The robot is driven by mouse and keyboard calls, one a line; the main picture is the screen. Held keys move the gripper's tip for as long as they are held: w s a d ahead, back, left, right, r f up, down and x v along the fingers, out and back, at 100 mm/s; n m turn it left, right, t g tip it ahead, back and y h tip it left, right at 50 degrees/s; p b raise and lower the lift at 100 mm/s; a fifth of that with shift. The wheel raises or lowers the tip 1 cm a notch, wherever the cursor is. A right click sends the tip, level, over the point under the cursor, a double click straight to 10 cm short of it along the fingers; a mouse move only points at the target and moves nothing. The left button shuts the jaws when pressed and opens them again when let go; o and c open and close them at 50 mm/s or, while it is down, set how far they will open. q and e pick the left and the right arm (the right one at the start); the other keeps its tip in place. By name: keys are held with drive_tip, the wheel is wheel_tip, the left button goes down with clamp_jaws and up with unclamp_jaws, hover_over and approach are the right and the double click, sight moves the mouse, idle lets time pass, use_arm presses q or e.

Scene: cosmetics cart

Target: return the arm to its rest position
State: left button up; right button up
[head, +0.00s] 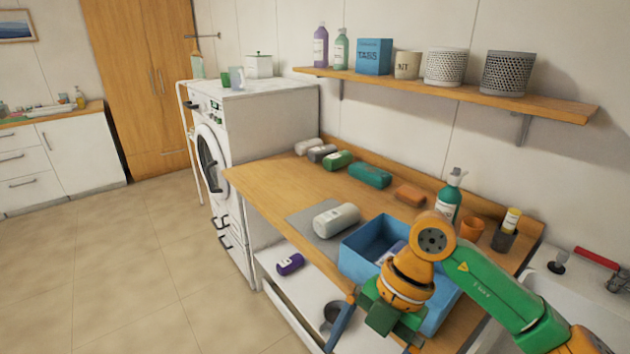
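My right arm (490,290) comes in from the right, orange and green, and bends down over the front of the wooden counter. Its gripper (376,338) points down at the counter's front edge, in front of the blue bin (362,262). Its two fingers are spread apart, and I see nothing between them; the fingertips are close to the bottom of the picture. The arm hides part of the bin and whatever lies in it. My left arm and gripper are not in view.
A white bottle (336,220) lies on a grey mat (302,222) left of the bin. A green pump bottle (449,198) and an orange cup (471,228) stand behind the arm. A purple bottle (290,264) lies on the lower white surface. The floor at left is clear.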

drive_tip(key=w+a+r+m+g+y, duration=0.1)
drive_tip(key=w+a+y, duration=0.2)
drive_tip(key=a+y, duration=0.75)
drive_tip(key=w+d+f+m+t+y, duration=0.2)
drive_tip(key=w+f+m+t+y, duration=0.2)
drive_tip(key=w+m+t, duration=0.5)
drive_tip(key=d+f+m+t+h, duration=0.4)
drive_tip(key=d+f+m+h, duration=0.2)
drive_tip(key=f, duration=0.5)
drive_tip(key=d+f+m+t+h, duration=0.4)
drive_tip(key=d+f+m+h, duration=0.2)
drive_tip(key=f, duration=0.5)
drive_tip(key=s+d+f+m+g+h, duration=0.1)
drive_tip(key=s+d+f+g+h, duration=0.25)
drive_tip(key=s+f, duration=0.55)
drive_tip(key=s+d+f+m+g+h, duration=0.2)
drive_tip(key=s+d+f+g, duration=0.2)
drive_tip(key=s+f, duration=0.5)
drive_tip(key=s+d+f+g, duration=0.1)
drive_tip(key=s+g, duration=0.1)
drive_tip(key=s, duration=0.7)
drive_tip(key=s+f+g+h, duration=0.1)
drive_tip(key=s+f+g, duration=0.1)
drive_tip(key=s, duration=0.8)
drive_tip(key=shift+d+f+m+g, duration=0.25)
drive_tip(key=shift+d+m+g, duration=0.1)
drive_tip(key=shift+g, duration=0.1)
